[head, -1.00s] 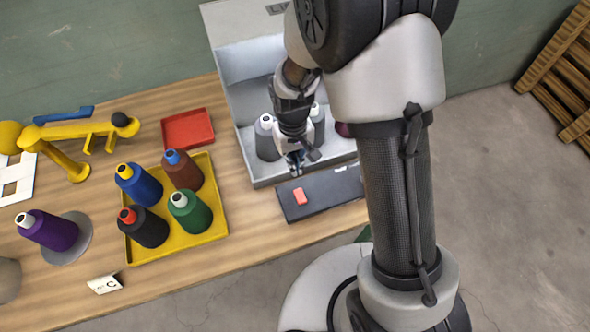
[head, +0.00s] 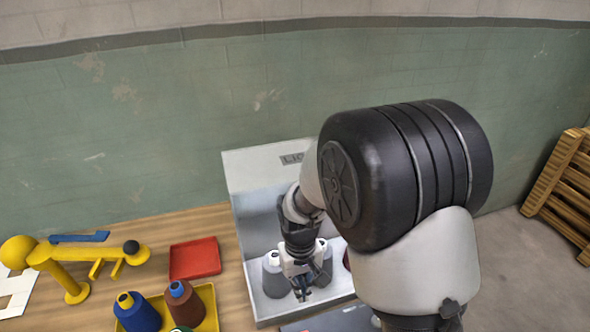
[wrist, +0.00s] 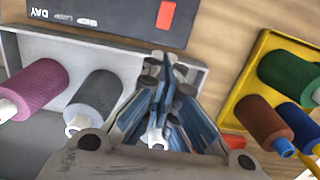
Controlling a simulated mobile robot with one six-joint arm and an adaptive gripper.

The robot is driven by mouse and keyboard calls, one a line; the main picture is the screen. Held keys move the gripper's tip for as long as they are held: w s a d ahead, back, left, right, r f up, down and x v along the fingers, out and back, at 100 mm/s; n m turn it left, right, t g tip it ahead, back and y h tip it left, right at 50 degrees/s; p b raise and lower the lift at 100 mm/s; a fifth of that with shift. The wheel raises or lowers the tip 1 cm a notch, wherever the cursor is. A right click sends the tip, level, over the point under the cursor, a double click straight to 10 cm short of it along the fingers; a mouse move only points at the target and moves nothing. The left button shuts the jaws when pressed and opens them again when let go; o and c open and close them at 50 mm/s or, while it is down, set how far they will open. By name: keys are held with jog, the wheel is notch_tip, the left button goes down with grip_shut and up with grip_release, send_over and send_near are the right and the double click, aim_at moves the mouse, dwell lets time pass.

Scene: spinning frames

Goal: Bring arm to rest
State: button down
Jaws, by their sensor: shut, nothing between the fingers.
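My gripper (head: 303,294) hangs at the end of my arm over the front part of the white open box (head: 242,262), with its fingers pointing down. In the wrist view my gripper (wrist: 163,68) has its fingers together with nothing between them. Grey cones (head: 273,275) stand in the box beside the gripper. The wrist view shows a grey cone (wrist: 97,98) and a purple-pink cone (wrist: 38,90) there. A pale cone tip (wrist: 155,137) shows behind the fingers, its body mostly hidden.
A red tray (head: 195,259) lies left of the box. A yellow tray (wrist: 243,88) holds brown, blue and green cones. A yellow stand (head: 75,265) is at the far left. A dark panel (wrist: 120,15) with a red block lies by the box front. A wooden pallet (head: 565,185) leans at right.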

jog(key=s+d+r+m+t+b, duration=0.1)
jog(key=s+d+r, duration=0.25)
jog(key=r, duration=0.25)
jog(key=s+d+r+m+t, duration=0.1)
jog(key=s+d+r+t, duration=0.2)
jog(key=r, duration=0.4)
jog(key=s+d+r+b, duration=0.1)
jog(key=s+d+r, duration=0.2)
jog(key=s+r, duration=0.25)
jog(key=s+d+r+m+t, duration=0.1)
jog(key=s+d+r, duration=0.1)
jog(key=s, duration=0.3)
jog(key=shift+s, duration=0.35)
